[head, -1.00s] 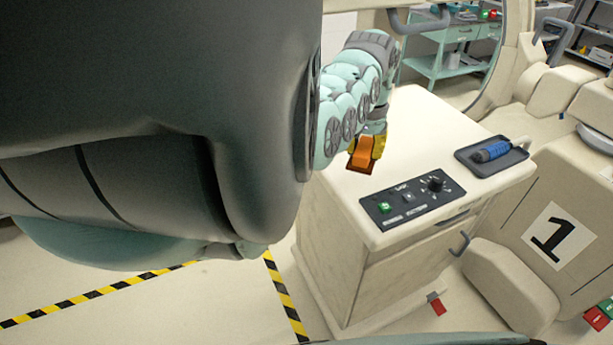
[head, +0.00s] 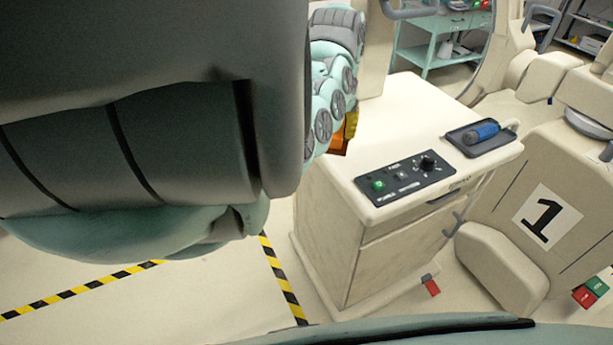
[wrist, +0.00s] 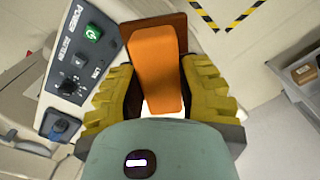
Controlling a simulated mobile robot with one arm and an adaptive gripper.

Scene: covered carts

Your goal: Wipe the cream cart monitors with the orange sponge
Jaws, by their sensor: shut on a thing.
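My gripper (wrist: 165,95) has yellow fingers and is shut on the orange sponge (wrist: 156,65), which has a dark brown layer along one side. In the head view the sponge (head: 339,146) shows only in part beyond my arm, at the left edge of the cream cart's top (head: 395,135). I cannot tell whether it touches the cart. The cart carries a black control panel (head: 404,180) with a green button and a knob. The panel (wrist: 77,60) also shows left of the gripper in the wrist view. Any monitor screen is hidden or not recognisable.
A dark tray (head: 474,138) with a blue-handled device (head: 483,132) sits at the cart's right. A cream unit marked 1 (head: 547,218) stands further right. Yellow-black floor tape (head: 284,280) runs left of the cart. A teal cart (head: 437,42) stands behind.

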